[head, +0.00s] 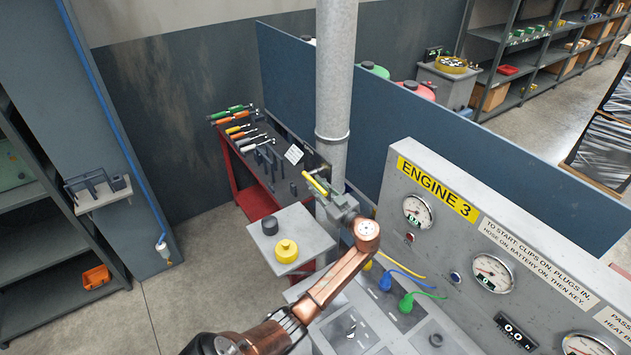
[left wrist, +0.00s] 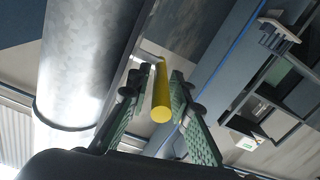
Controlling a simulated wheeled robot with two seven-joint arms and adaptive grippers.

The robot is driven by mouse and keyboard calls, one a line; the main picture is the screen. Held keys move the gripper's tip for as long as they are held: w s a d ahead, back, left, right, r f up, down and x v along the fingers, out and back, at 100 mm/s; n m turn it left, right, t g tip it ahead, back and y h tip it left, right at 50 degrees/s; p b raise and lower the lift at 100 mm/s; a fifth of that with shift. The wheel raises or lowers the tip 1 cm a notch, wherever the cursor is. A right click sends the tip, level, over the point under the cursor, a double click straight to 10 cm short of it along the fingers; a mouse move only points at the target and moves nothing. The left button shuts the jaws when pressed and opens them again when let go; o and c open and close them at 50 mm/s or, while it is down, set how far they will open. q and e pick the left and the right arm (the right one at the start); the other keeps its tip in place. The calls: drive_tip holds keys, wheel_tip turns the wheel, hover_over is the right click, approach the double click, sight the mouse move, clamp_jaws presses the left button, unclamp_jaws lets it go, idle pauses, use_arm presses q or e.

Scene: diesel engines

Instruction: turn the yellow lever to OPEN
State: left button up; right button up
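The yellow lever (head: 316,184) sticks out beside the tall grey pipe, left of the engine panel. In the left wrist view the lever (left wrist: 162,98) is a yellow rod between my left gripper's two green padded fingers. My left gripper (left wrist: 161,78) is open around it, with a narrow gap visible on each side. In the head view my left gripper (head: 325,187) is at the lever, and its copper arm comes from below. The lever's mount is largely hidden, and no OPEN mark can be read. My right gripper is not in view.
The grey vertical pipe (head: 337,75) stands close to the gripper. The ENGINE 3 panel (head: 480,240) with gauges is to the right. A red tool bench (head: 258,200) stands behind.

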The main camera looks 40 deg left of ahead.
use_arm(q)
drive_tip(key=shift+a, duration=0.25)
drive_tip(key=shift+c, duration=0.5)
clamp_jaws()
